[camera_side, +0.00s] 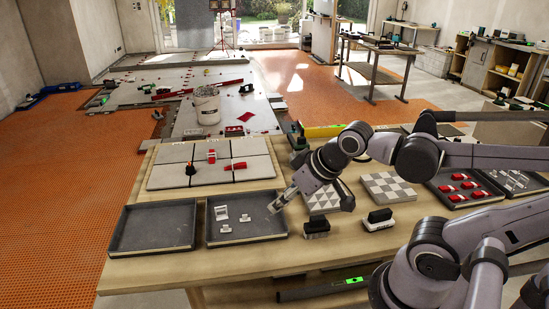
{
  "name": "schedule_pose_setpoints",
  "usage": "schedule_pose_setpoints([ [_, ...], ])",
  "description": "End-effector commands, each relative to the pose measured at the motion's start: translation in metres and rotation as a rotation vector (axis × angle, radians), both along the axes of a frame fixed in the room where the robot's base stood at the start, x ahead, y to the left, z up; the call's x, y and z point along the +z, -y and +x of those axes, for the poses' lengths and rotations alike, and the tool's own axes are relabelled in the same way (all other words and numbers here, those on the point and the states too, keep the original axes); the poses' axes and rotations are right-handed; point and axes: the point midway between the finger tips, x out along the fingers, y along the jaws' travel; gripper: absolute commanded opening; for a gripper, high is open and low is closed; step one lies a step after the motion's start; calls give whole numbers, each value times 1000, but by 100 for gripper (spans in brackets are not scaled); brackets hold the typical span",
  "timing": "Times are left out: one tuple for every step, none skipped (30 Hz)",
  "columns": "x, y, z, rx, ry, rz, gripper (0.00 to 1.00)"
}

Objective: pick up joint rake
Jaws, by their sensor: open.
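I cannot tell for certain which thing is the joint rake. My gripper (277,206) points down and left over the right part of the right-hand grey tray (243,240), its fingers apart and nothing seen between them. Small white pieces (221,212) lie in that tray, left of my gripper. A black-handled tool (316,228) stands on the table just right of the tray. A second black-handled block with a white base (378,219) stands further right. Neither touches my gripper.
An empty grey tray (152,226) sits at the left of the wooden table (200,263). Behind are a tiled panel (260,168) with red and black pieces, and checkered boards (388,188). A rack with red pieces (464,188) is at right. A bucket (206,106) stands beyond.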

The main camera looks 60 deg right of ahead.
Motion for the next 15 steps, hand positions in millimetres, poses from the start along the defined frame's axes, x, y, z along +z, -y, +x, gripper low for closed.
schedule_pose_setpoints([
  [0,0,0,0,0,0,49],
  [0,0,0,-1,0,1,49],
  [0,1,0,-8,-2,2,49],
  [-1,3,0,-21,-6,5,49],
  [-2,6,0,-40,-12,10,49],
  [-3,12,0,-79,-23,20,49],
  [-5,18,0,-122,-36,31,49],
  [-7,25,0,-172,-50,42,49],
  [-10,37,-1,-256,-72,61,49],
  [-13,47,-3,-327,-88,78,49],
  [-16,58,-5,-405,-106,93,49],
  [-20,73,-8,-520,-128,117,49],
  [-23,85,-11,-607,-145,134,49],
  [-26,96,-15,-697,-159,149,49],
  [-30,111,-21,-817,-175,170,49],
])
